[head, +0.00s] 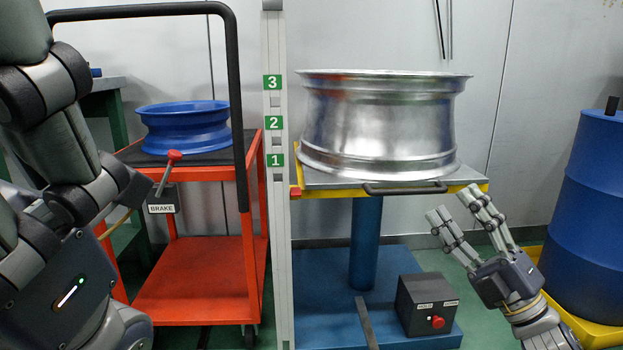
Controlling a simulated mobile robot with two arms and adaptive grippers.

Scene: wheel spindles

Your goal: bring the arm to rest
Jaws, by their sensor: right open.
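My right gripper (462,222) is at the lower right of the head view, with its grey fingers spread and pointing up. It is open and empty. It is in front of the yellow-edged stand and apart from the silver wheel rim (378,125), which rests on that stand. My left arm (62,150) fills the left edge, close to the camera. I cannot make out the opening of its gripper or anything held in it.
A red cart (195,272) carries a blue wheel rim (185,128) and has a brake lever (168,170). A numbered post (275,215) stands between cart and stand (362,245). A box with a red button (428,305) sits on the stand's base. A blue drum (590,215) is at far right.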

